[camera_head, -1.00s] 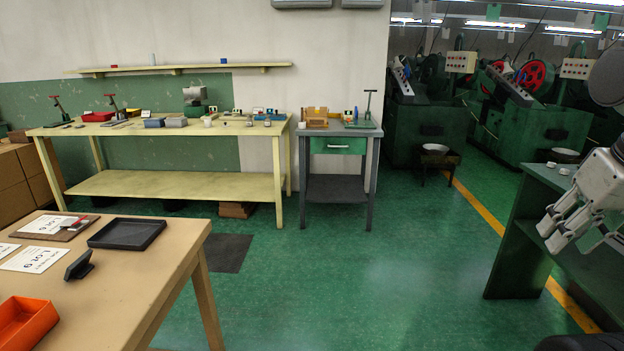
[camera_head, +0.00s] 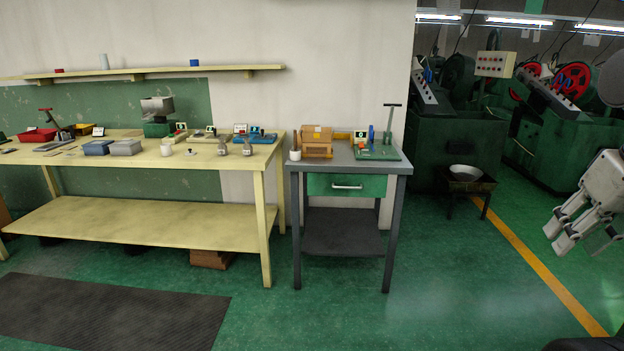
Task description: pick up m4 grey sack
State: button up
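Two small grey sack-like things stand near the right end of the long cream bench: a left one (camera_head: 222,147) and a right one (camera_head: 247,147). Both have narrow tops. They are too small here to read any label, so I cannot tell which is the M4 sack. My gripper (camera_head: 582,243) hangs at the right edge of the view, fingers down and apart, with nothing seen between them. It is far from the bench and over open floor in the picture.
The cream bench (camera_head: 150,222) also bears trays, grey boxes, a white cup (camera_head: 166,149) and cards. A grey table (camera_head: 345,160) with a green drawer stands to its right. A dark mat (camera_head: 110,312) lies in front. Green floor is clear; machines stand at the back right.

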aim_at(247, 147)
jog(key=i+u, duration=0.25)
jog(key=i, duration=0.5)
jog(key=i+l+u, duration=0.25)
jog(key=i, duration=0.5)
jog(key=i+j+u, duration=0.4)
jog(key=i, duration=0.45)
jog(key=i+j+z, duration=0.1)
jog(key=j, duration=0.2)
jog(key=i+j+z, duration=0.2)
jog(key=i+j, duration=0.15)
jog(key=j, duration=0.3)
jog(key=i+j+z, duration=0.1)
jog(key=j, duration=0.25)
